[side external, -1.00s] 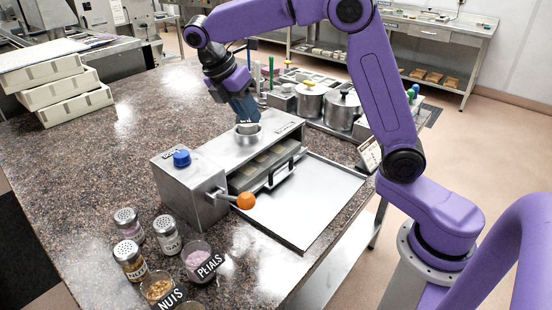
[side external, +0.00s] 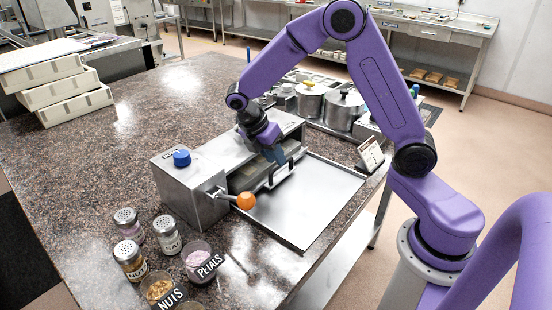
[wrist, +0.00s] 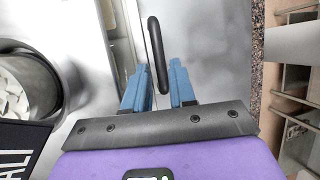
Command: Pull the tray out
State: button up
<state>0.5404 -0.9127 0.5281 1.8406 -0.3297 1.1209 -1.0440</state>
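The tray (side external: 244,181) sits in the slot of the steel mould machine (side external: 190,195), largely hidden by my arm and the housing. Its black handle (wrist: 156,45) shows in the wrist view as an upright bar, and in the side view (side external: 271,180) it is at the tray's front. My gripper (side external: 280,160) is at the machine's open front, pointing down by the handle. In the wrist view its blue fingers (wrist: 160,75) are open, one on each side of the handle's near end. I cannot tell whether they are low enough to surround it.
A flat steel plate (side external: 315,205) lies clear in front of the slot. An orange-knobbed lever (side external: 245,201) sticks out at the machine's left end, near the tray. Shakers and cups (side external: 130,262) stand at front left; pots (side external: 343,110) stand behind. A small sign (side external: 371,154) stands at right.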

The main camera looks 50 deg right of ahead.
jog(key=shift+x, duration=0.8)
grip_shut()
jog(key=s, duration=1.9)
jog(key=shift+s, duration=0.2)
grip_release()
jog(key=shift+s, duration=0.15)
